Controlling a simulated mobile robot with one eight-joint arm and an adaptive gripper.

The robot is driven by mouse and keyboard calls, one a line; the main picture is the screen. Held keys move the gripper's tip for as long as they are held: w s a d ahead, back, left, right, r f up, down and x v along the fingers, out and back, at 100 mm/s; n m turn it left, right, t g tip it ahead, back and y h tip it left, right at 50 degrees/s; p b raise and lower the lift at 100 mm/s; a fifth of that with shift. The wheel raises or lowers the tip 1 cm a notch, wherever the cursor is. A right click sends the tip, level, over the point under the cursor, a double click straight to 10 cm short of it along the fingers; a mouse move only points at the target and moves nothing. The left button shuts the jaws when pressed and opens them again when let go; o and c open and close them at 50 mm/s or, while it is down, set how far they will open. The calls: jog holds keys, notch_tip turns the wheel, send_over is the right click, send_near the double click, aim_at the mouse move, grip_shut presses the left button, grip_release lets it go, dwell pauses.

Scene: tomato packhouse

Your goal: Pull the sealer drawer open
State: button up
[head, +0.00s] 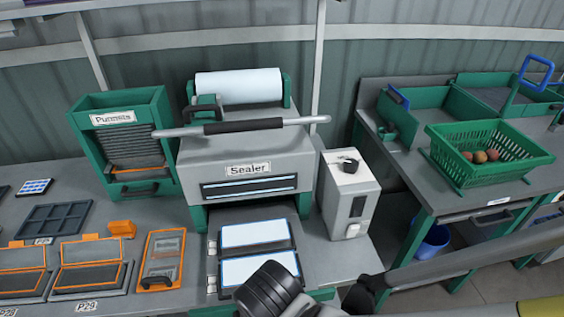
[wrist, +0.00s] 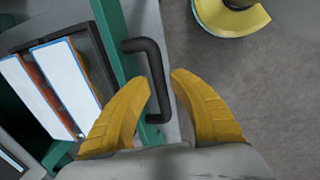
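The sealer (head: 247,150) is a grey machine with green sides and a film roll on top, in the middle of the head view. Its low front part (head: 213,262) carries two white-topped trays (head: 254,234) side by side. The drawer's black bar handle (wrist: 155,85) is in the wrist view, on a green front edge beside the trays. My gripper (wrist: 160,77) is open, its yellow fingertips on either side of the handle bar in the picture. Whether they touch it cannot be told. In the head view my dark arm hides the front edge and handle.
A grey-white box (head: 349,195) stands right of the sealer. The punnets holder (head: 160,105) and orange-framed trays (head: 91,265) are to the left. A green basket (head: 505,142) sits on the right table. In the wrist view, grey floor lies beyond the handle, with a yellow round object (wrist: 232,22).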

notch_tip(320, 180, up, 12)
jog(key=s, duration=0.2)
jog(key=shift+s+d, duration=0.15)
jog(key=shift+d, duration=0.1)
dwell(0.4)
jog(key=shift+f, duration=0.1)
